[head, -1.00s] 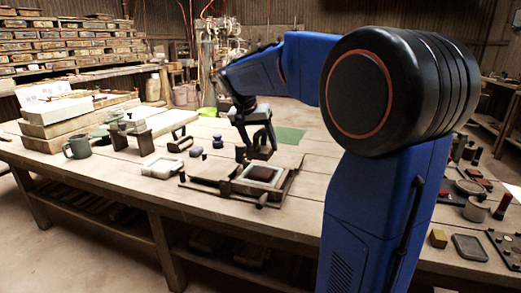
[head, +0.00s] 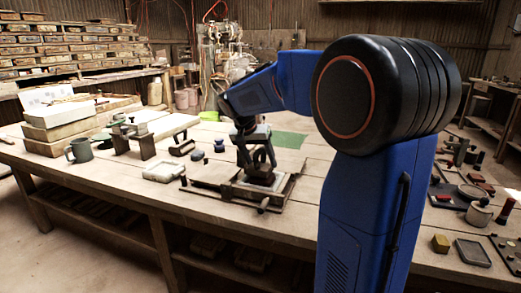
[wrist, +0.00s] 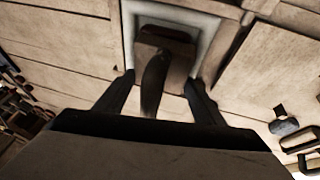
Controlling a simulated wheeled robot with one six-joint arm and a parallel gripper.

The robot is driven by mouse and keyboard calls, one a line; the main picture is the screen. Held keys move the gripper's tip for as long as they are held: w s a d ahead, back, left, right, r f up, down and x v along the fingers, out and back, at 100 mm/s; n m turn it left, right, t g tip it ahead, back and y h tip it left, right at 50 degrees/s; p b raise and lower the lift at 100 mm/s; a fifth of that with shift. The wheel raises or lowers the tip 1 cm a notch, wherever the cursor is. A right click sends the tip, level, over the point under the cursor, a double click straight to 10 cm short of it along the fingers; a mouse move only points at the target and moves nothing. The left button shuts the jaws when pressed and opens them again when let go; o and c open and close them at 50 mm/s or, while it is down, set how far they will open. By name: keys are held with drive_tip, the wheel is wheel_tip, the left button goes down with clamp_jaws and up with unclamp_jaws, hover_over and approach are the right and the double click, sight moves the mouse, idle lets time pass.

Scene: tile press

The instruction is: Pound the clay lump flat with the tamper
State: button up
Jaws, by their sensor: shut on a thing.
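My gripper (head: 258,163) is shut on the tamper and stands low over the press on the bench. In the wrist view the tamper (wrist: 165,48) shows a dark block with a curved dark handle, between the two fingers (wrist: 158,100). The tamper's block sits inside or just above a pale square frame (wrist: 200,20); I cannot tell whether it touches anything below. In the head view the press (head: 282,199) has dark rails around a pale part. The clay lump is not visible, hidden under the tamper and gripper.
A pale shallow tray (head: 163,171) and two small dark blue pieces (head: 197,154) lie left of the press. A mug (head: 80,150) and stacked boxes (head: 60,112) stand farther left. A green mat (head: 288,139) lies behind. A yellow block (head: 440,243) is at the right.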

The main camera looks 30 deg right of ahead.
sight(261, 147)
drive_tip(key=shift+f, duration=0.6)
drive_tip(key=shift+r, duration=3.15)
drive_tip(key=shift+s+d+f, duration=0.3)
drive_tip(key=shift+s+d, duration=0.2)
drive_tip(key=shift+s, duration=0.2)
